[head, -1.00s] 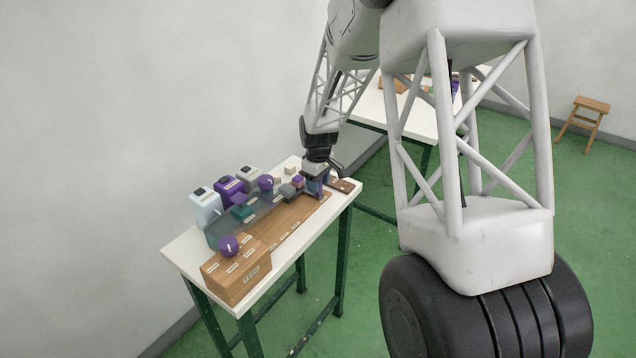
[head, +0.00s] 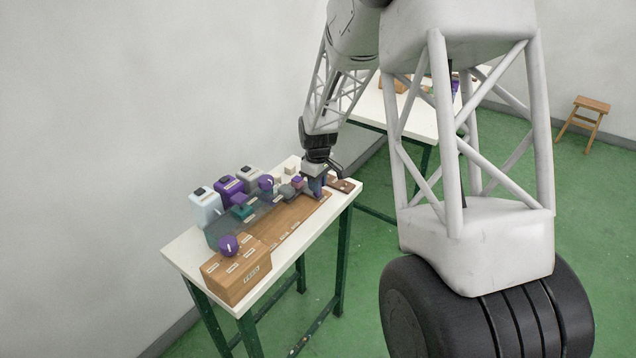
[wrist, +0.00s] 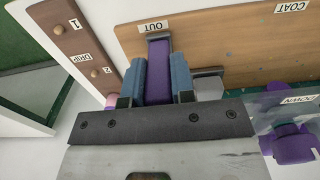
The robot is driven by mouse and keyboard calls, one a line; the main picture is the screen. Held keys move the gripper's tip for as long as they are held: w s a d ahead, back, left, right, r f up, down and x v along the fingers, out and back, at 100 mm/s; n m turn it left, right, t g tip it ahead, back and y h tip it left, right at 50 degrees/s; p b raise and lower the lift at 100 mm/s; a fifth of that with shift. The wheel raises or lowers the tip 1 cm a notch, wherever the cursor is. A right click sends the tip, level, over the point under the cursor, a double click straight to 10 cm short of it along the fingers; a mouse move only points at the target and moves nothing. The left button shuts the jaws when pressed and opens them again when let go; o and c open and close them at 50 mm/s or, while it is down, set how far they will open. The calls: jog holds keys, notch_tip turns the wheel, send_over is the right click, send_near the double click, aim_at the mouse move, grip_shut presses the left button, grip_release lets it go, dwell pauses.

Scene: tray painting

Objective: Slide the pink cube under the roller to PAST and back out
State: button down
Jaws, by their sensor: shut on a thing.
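In the head view my gripper (head: 316,188) is low at the far end of the long wooden board (head: 290,232). In the wrist view its two blue-padded fingers (wrist: 160,82) are shut on a narrow purple block (wrist: 158,68) beside the OUT label (wrist: 155,26). A small patch of pink (wrist: 110,100) shows left of the fingers; my gripper hides the rest, so I cannot tell whether it is the pink cube. A small purple block (head: 298,181) stands left of my gripper in the head view. I cannot clearly make out the roller.
A wooden box (head: 238,275) with a purple knob (head: 228,246) stands at the near end. White (head: 205,207), purple (head: 228,191) and grey (head: 250,178) containers line the back. A brown strip (wrist: 85,45) marked 1 and 2 lies beside the board. The board's near stretch is clear.

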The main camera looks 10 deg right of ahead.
jog(key=s+a, duration=1.3)
jog(key=shift+s+a, duration=0.1)
jog(key=c, duration=1)
grip_release()
jog(key=shift+o, duration=0.2)
notch_tip(320, 180, up, 8)
jog(key=shift+f, duration=0.1)
